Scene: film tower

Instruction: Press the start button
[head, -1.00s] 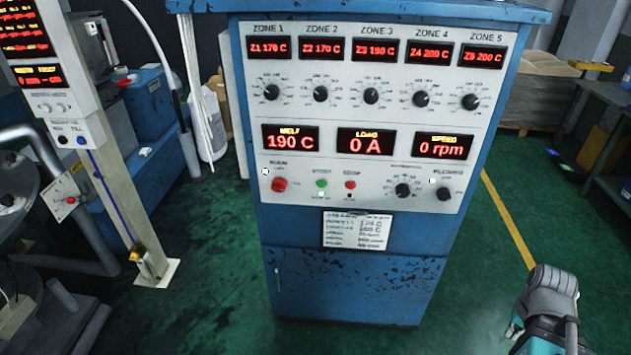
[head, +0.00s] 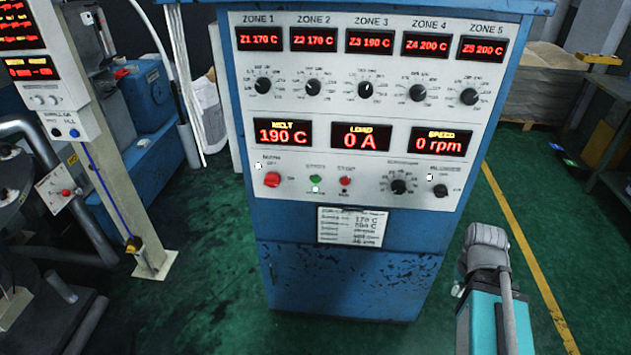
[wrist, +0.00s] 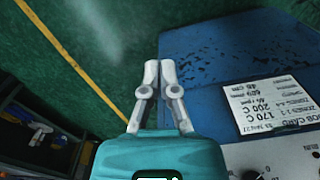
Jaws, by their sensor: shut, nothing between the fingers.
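The green start button (head: 314,179) is on the lower row of the blue cabinet's white front panel (head: 395,217), between the red main switch (head: 272,179) and the red stop button (head: 344,181). In the head view my arm is at the lower right and the fingertips are hard to make out. I cannot make out the start button in the wrist view.
A dark knob (head: 398,187) and another small knob (head: 441,191) sit right of the stop button. A job card (head: 352,226) is below; it also shows upside down in the wrist view (wrist: 268,102). A white post (head: 105,165) with machinery stands left. Green floor is open at right.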

